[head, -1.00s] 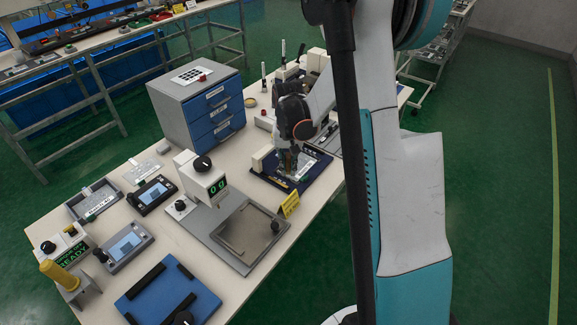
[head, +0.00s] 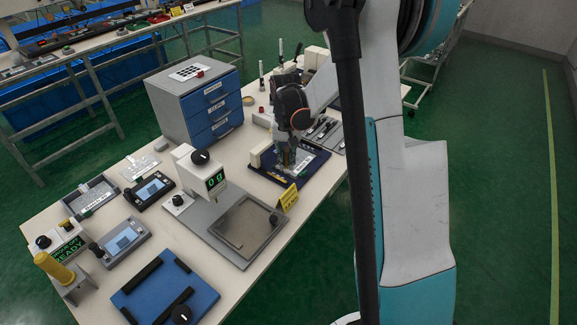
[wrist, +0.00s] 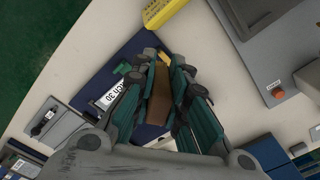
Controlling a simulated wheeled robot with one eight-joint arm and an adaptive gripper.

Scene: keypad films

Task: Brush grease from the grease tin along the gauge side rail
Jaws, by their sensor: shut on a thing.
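My gripper (head: 287,158) is over the dark blue board (head: 312,171) on the workbench, fingers pointing down. In the wrist view, the gripper (wrist: 163,66) is shut on a flat brown piece (wrist: 160,95) between its teal fingers. I cannot tell whether this is a brush, and its lower end is hidden. The blue board (wrist: 98,73) carries a white label (wrist: 112,92). I cannot tell whether the held piece touches the board. A small yellowish round tin (head: 249,101) stands by the drawer cabinet; whether it holds grease is unclear. I cannot make out the side rail.
A grey scale (head: 215,232) with a square plate and a yellow sign (head: 289,197) stand in front of the board. A blue drawer cabinet (head: 215,112) is behind left. A grey tool tray (head: 328,135) lies behind right. A blue plate (head: 165,290) lies at the near end.

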